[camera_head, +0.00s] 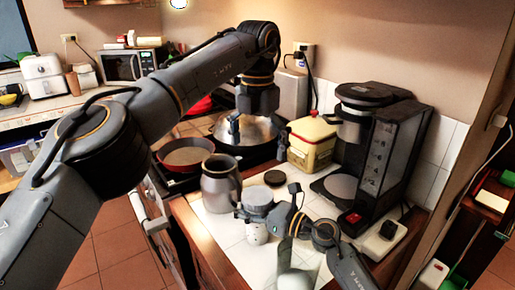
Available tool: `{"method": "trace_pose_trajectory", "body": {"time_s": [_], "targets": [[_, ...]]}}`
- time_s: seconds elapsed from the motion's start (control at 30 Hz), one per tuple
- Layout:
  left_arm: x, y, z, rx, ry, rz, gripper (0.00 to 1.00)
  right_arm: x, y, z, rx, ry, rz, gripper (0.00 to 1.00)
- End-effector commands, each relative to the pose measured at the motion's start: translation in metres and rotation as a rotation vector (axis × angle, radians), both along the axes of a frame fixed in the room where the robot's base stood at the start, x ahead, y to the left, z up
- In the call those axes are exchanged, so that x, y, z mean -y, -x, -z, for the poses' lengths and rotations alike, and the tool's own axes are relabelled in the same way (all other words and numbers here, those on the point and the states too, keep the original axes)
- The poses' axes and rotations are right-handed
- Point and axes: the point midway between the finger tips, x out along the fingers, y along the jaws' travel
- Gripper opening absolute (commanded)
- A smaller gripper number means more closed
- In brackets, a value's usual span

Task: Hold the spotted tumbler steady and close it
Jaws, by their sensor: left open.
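The spotted tumbler (256,234), white with dark spots, stands on the white tiled counter in the head view. Its upper part is hidden by the grey wrist of my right arm. My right gripper (258,214) is at the tumbler, but its fingers are too small and covered to tell whether they grip it. A dark round disc (275,178), which looks like a lid, lies flat on the counter just behind the tumbler. My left gripper (235,129) points down, open and apparently empty, over the stove pan, behind and above the tumbler and disc.
A grey jug (220,184) stands left of the tumbler. A yellow canister (311,143) and a black coffee machine (378,140) stand behind and to the right. A red pan (186,154) and a dark pan (259,130) sit on the stove. Some counter (230,240) is clear in front.

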Motion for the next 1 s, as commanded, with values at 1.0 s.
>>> {"method": "trace_pose_trajectory", "body": {"time_s": [1.0], "targets": [[0.0,0.0,0.0,0.0,0.0,-0.001,0.99,0.061,0.037,0.001,0.0,0.001,0.001,0.83]]}}
